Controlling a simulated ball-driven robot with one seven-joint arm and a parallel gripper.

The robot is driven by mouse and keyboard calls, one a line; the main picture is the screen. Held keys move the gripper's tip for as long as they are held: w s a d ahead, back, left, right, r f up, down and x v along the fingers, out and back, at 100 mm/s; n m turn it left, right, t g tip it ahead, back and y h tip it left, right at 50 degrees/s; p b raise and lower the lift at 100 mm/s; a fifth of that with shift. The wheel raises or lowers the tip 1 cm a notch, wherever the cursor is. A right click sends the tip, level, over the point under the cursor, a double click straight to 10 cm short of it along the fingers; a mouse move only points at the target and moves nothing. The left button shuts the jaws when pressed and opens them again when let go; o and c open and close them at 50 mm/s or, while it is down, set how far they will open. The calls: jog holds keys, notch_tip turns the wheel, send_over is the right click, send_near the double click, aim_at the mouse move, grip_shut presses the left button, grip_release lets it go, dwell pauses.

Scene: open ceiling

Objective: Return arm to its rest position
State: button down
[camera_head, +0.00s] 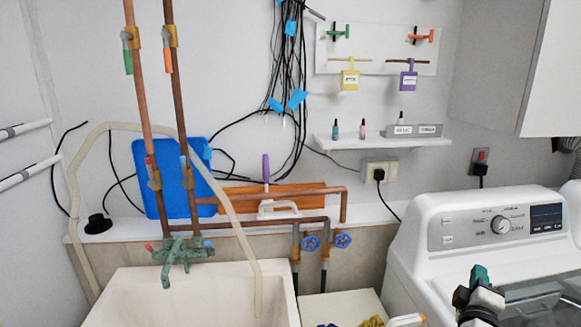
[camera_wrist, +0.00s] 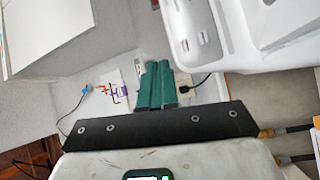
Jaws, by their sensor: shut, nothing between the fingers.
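My gripper (camera_head: 479,274) shows at the lower right of the head view, in front of the white washing machine (camera_head: 418,262). Its green fingers point upward in that view. In the wrist view the two green fingers (camera_wrist: 156,86) lie side by side against each other, shut and empty, beyond a black plate. The rest of my arm is mostly out of the head view.
A white sink (camera_head: 130,300) with a green tap (camera_head: 180,256) stands at the lower left. Copper pipes (camera_head: 180,90) rise behind it. A wall shelf (camera_head: 385,142) holds small bottles. A white cabinet (camera_head: 500,60) hangs at the upper right.

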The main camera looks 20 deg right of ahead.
jog(key=s+a+f+m+g+y, duration=0.3)
jog(key=s+a+f+g+y, duration=0.2)
jog(key=s+a+f, duration=0.6)
jog(key=s+a+f+m+g+y, duration=0.2)
jog(key=s+a+f+g+y, duration=0.2)
jog(key=s+a+f+y, duration=0.5)
jog(key=s+a+f, duration=0.2)
jog(key=a+f, duration=0.1)
jog(key=a, duration=0.5)
jog(key=shift+s+a+f+m+g+y, duration=0.2)
jog(key=shift+s+f+m+g+y, duration=0.05)
jog(key=shift+s+m+g+y, duration=0.15)
